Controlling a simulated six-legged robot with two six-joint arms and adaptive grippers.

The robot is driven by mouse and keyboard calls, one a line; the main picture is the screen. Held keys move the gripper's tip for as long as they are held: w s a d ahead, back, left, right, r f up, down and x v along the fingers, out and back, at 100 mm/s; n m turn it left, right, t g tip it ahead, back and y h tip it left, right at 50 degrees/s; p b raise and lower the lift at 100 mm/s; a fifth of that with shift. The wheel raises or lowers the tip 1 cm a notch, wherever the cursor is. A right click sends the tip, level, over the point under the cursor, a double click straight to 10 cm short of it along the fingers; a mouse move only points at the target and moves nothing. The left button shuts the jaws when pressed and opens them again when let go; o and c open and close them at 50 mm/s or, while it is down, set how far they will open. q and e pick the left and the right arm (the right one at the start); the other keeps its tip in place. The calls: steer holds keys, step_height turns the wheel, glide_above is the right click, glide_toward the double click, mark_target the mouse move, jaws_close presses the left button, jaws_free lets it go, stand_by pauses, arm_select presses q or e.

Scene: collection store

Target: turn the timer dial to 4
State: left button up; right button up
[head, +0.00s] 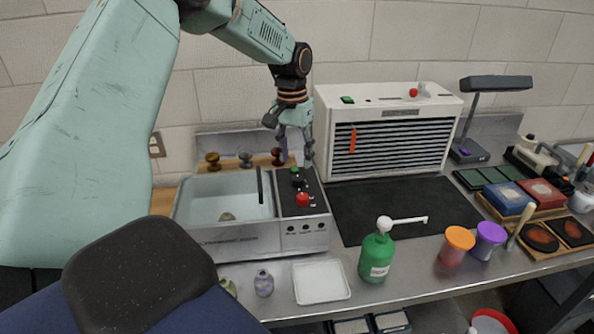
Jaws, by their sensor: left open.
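A steel ultrasonic-type bath (232,240) stands on the bench, with a black control panel (315,208) on its right side. On the panel are a dark knob with green on it (297,178) and a red knob (302,199). I cannot tell from their markings which one is the timer dial, and no numbers are readable. My left gripper (297,156) is open and points down just above and behind the dark knob. Whether its fingers touch the knob is unclear. My right gripper is not in view.
A white slatted cabinet (388,98) stands behind a black mat (400,207). A white tray (321,282) lies in front.

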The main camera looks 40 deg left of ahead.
mark_target(297, 178)
arm_select(q)
steer(key=f, duration=0.3)
steer(key=shift+s+d+f, duration=0.15)
steer(key=shift+d+f, duration=0.25)
steer(key=shift+a+f, duration=0.15)
steer(key=shift+f, duration=0.75)
steer(key=shift+r, duration=0.1)
steer(key=shift+c, duration=0.3)
steer(key=shift+c, duration=1.4)
jaws_close()
